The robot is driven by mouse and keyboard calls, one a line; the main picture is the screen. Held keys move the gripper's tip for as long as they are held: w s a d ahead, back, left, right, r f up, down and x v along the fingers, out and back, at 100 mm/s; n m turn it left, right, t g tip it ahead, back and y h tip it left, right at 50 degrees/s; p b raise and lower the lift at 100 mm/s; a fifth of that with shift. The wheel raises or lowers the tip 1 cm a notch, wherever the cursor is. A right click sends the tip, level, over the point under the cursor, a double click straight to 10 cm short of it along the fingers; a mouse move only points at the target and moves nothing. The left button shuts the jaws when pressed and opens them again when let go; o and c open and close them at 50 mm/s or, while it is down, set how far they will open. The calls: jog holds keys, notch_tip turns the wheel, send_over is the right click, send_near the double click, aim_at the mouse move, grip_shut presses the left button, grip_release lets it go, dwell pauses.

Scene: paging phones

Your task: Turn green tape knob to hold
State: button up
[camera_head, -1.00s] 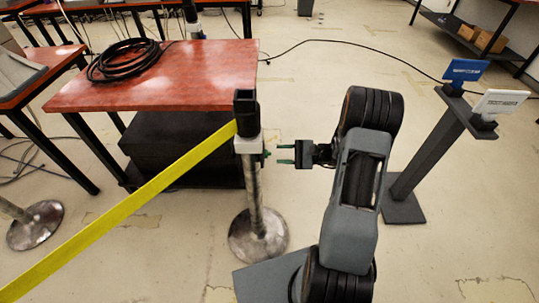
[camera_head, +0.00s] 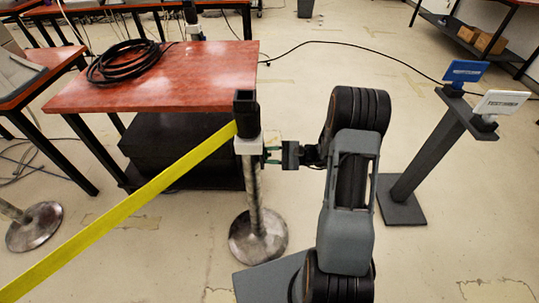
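A stanchion post (camera_head: 257,200) stands left of my arm, with a grey head (camera_head: 248,146) and a black cap on top. A yellow tape (camera_head: 120,212) runs from its head down to the lower left. The small green knob (camera_head: 265,153) is on the right side of the head, partly hidden by the fingertips.
A red-topped table (camera_head: 190,88) with a coiled black cable (camera_head: 125,62) stands behind the post. A grey stand (camera_head: 430,150) with a blue tag (camera_head: 465,71) and a white tag (camera_head: 502,103) is at right. Another stanchion base (camera_head: 35,225) is at far left.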

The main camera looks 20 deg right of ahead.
jog(key=shift+c, duration=0.5)
jog(key=shift+r, duration=0.1)
jog(key=m+p, duration=0.3)
jog(key=shift+r, duration=0.2)
jog(key=m+p, duration=0.4)
jog(key=m, duration=0.1)
jog(key=shift+w+m+p, duration=0.2)
jog(key=shift+m+p, duration=0.1)
jog(key=shift+p, duration=0.05)
jog(key=m+p, duration=0.3)
jog(key=m, duration=0.2)
jog(key=shift+w+d+f, duration=0.1)
jog(key=shift+w, duration=0.05)
jog(key=shift+f+m+p, duration=0.15)
jog(key=shift+m+p, duration=0.7)
jog(key=shift+m, duration=1.25)
jog(key=shift+w, duration=0.1)
